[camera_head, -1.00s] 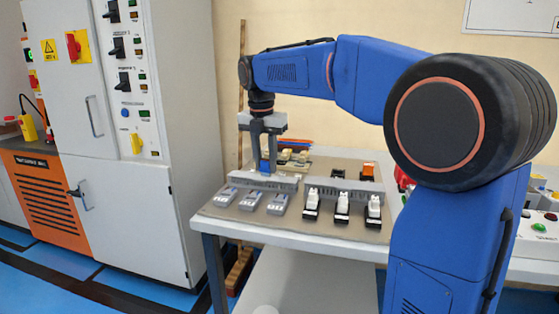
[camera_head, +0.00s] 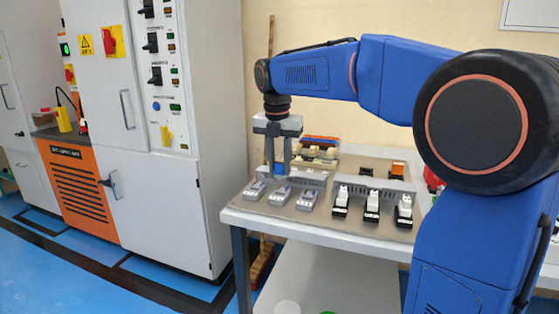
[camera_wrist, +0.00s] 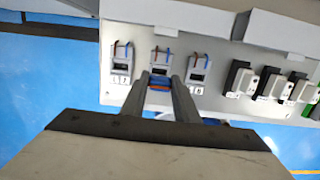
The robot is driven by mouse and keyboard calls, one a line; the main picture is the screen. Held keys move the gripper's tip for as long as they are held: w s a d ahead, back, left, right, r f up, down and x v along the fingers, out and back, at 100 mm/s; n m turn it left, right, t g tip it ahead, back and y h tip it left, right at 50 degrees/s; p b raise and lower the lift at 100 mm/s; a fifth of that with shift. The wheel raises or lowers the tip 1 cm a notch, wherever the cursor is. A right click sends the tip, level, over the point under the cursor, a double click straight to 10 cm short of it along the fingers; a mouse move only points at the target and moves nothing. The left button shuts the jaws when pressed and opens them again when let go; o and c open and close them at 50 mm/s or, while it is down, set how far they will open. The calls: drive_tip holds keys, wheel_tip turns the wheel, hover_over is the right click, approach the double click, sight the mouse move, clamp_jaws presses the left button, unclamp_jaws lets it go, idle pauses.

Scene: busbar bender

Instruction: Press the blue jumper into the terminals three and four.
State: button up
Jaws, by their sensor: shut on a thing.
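Three grey terminal blocks stand in a row at the table's front left: left (camera_head: 254,189), middle (camera_head: 280,194) and right (camera_head: 307,199). In the wrist view, the left block (camera_wrist: 120,62) and right block (camera_wrist: 200,68) bear printed numbers; the right one seems to read 5 and 6. The middle block (camera_wrist: 160,60) has its lower part and label hidden. My gripper (camera_head: 279,172) points down and is shut on the blue jumper (camera_wrist: 159,82). The jumper lines up with the middle block in the wrist view. I cannot tell whether they touch.
Several black-and-white devices (camera_head: 372,207) stand to the right on the table (camera_head: 325,222). A grey slotted duct (camera_head: 350,184) runs behind the front row. Several coloured parts (camera_head: 318,150) lie farther back. A tall grey cabinet (camera_head: 150,195) stands left of the table.

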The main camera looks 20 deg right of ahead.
sight(280, 171)
drive_tip(key=shift+f, duration=2)
drive_tip(key=shift+f, duration=1.2)
drive_tip(key=o, duration=1.1)
wheel_tip(280, 171, up, 17)
drive_tip(key=s+a, duration=0.1)
drive_tip(key=shift+s, duration=0.35)
drive_tip(key=shift+a+r, duration=0.1)
